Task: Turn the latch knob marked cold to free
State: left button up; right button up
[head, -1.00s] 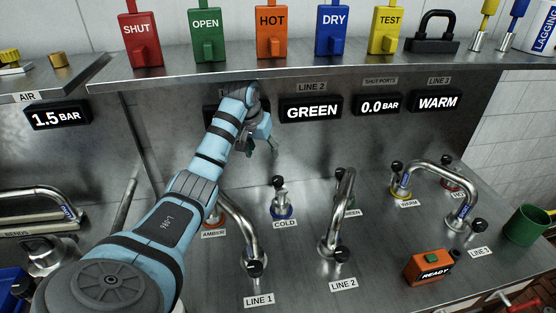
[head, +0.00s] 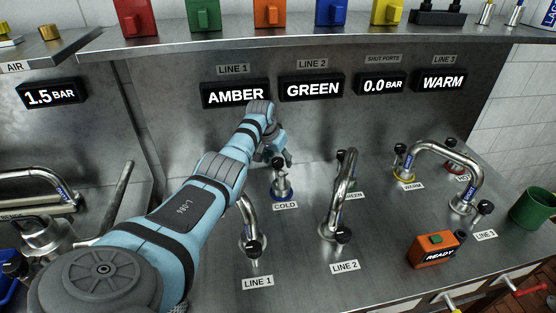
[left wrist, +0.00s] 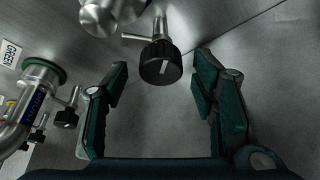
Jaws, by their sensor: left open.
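The latch knob (head: 278,163) is black and sits on top of the port with a blue collar (head: 282,193), behind the COLD label (head: 286,207). In the left wrist view a black ribbed knob (left wrist: 160,63) with a pale mark, on a metal stem with a side pin, appears to be this one. My left gripper (head: 282,153) is just above and behind the COLD port. In the left wrist view its dark green fingers (left wrist: 162,80) are open, one on each side of the knob, with clear gaps. The fingers are partly hidden in the head view. My right gripper is not in view.
Bent pipes stand at LINE 1 (head: 250,222) and LINE 2 (head: 341,200), close to the COLD port. A GREEN port with a green collar (left wrist: 42,70) is beside it. An orange READY box (head: 436,248) and green cup (head: 533,207) stand right. A shelf overhangs behind.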

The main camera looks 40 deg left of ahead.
pick_arm(q)
jog(key=shift+c, duration=0.3)
jog(key=c, duration=1.1)
